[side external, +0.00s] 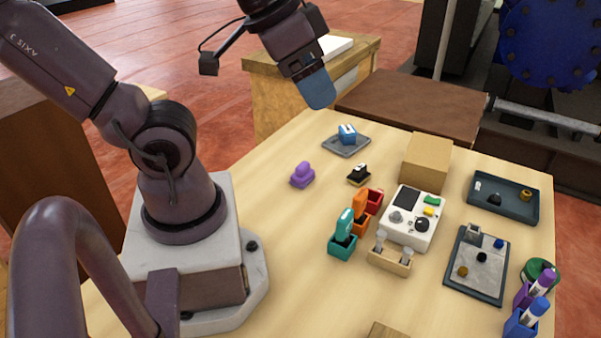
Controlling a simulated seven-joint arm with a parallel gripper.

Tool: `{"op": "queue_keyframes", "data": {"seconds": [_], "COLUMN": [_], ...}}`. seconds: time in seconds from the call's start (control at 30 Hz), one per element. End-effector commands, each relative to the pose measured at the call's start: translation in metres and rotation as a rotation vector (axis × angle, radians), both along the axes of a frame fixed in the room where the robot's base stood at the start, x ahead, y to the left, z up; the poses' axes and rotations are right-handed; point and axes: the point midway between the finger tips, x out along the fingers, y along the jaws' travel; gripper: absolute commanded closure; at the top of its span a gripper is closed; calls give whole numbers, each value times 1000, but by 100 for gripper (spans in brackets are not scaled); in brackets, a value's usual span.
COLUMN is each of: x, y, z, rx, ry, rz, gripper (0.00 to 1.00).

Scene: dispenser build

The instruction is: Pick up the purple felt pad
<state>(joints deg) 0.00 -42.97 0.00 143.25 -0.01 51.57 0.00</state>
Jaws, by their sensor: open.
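The purple felt pad (302,175), a small purple block with a rounded top, sits on the light wooden table left of the middle. Nothing covers it. My gripper (318,92) is high above the back of the table, up and slightly right of the pad in the picture, and apart from it. Its blue fingertips point down. They overlap in this view, so the gap between them is hard to see. No object shows between them.
Orange, red and teal holders (341,246) stand in front, beside a white control box (426,232). Table left of the teal holder is clear.

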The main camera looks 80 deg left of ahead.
Motion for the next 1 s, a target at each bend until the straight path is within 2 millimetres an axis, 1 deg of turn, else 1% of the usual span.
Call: {"op": "queue_keyframes", "data": {"seconds": [0.27, 0.3, 0.33, 0.57, 0.63, 0.67, 0.77, 0.87, 0.9, 0.97, 1.0], "x": [0, 0, 0, 0, 3, 6, 24, 52, 63, 78, 86], "y": [0, 0, 0, 0, 2, 3, 14, 34, 44, 61, 72], "z": [0, 0, 0, 0, -2, -3, -15, -36, -47, -64, -76], "rx": [0, 0, 0, 0, 6, 11, 50, 127, 168, 235, 284], "ry": [0, 0, 0, 0, 0, -2, -9, -25, -32, -39, -42], "rz": [0, 0, 0, 0, -6, -11, -53, -127, -162, -216, -255], "gripper": [30, 25, 23, 23, 23, 23, 23, 23, 23, 23, 23]}}
